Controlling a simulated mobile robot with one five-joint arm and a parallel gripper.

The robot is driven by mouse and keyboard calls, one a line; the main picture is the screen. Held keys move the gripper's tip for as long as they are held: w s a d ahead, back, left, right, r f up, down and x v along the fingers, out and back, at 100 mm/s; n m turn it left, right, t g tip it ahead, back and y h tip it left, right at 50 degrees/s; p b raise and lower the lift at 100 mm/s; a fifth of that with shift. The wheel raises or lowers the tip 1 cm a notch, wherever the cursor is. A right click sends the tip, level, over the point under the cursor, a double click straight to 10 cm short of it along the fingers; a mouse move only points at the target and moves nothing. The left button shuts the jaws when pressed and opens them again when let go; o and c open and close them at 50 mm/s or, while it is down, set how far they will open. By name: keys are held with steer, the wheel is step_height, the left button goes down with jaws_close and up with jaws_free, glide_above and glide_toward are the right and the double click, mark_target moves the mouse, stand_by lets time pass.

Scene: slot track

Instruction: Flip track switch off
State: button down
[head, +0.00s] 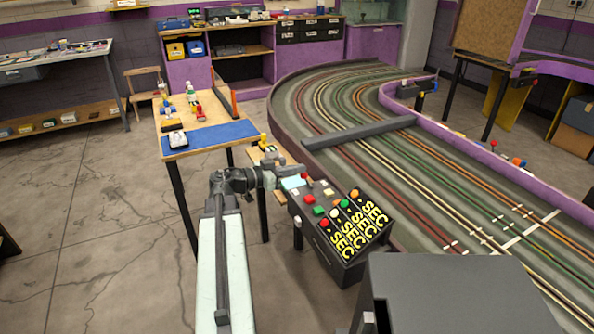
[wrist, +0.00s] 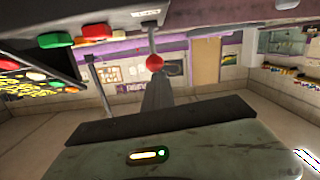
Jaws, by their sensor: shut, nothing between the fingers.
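The track switch shows in the wrist view as a thin grey lever with a red ball end (wrist: 155,62), just beyond the tip of my gripper (wrist: 156,80). In the head view a small red knob (head: 307,177), probably the same lever end, stands at the far end of the dark control box (head: 345,262), close to my gripper (head: 300,170). My gripper is shut and empty. I cannot tell whether it touches the lever. The lever's base is partly hidden in the head view.
Coloured buttons and yellow "SEC" displays (head: 366,222) cover the box top. A wooden table with a blue mat (head: 208,138) stands to the left. The slot track (head: 440,175) runs behind and right, with a grey bar (head: 358,132) across it. Floor at left is clear.

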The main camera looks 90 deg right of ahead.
steer(key=shift+s+a+f, duration=0.1)
steer(key=shift+s, duration=0.05)
step_height(320, 180, up, 4)
steer(key=d+p, duration=0.1)
steer(key=p, duration=0.4)
steer(key=f+v, duration=0.1)
steer(key=v, duration=0.8)
steer(key=shift+a+b, duration=0.15)
steer(key=shift+b, duration=0.25)
